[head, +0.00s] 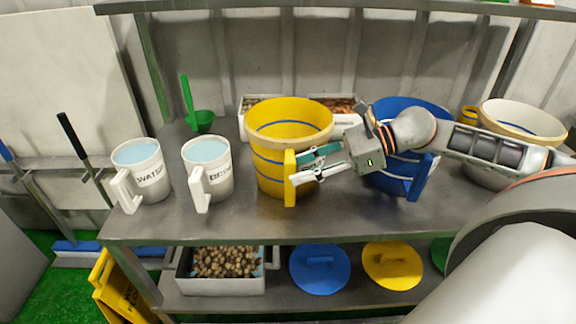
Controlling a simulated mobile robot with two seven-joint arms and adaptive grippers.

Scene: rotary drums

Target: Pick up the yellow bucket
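The yellow bucket (267,158) stands upright on the grey table, with blue bands and a yellow handle (290,192) facing the front. My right gripper (299,169) comes in from the right at the handle. Its two fingers are apart: one reaches toward the bucket side of the handle, the other overlaps the handle's front. I see no clear grip on the handle, and contact is hard to tell. My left gripper is not in view.
White jugs marked as water (152,179) and another label (214,181) stand left. A blue bucket (385,183) is behind my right arm, a white bucket (520,117) far right. Crates stand behind. The lower shelf holds a filled box (220,287) and lids. The table's front strip is clear.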

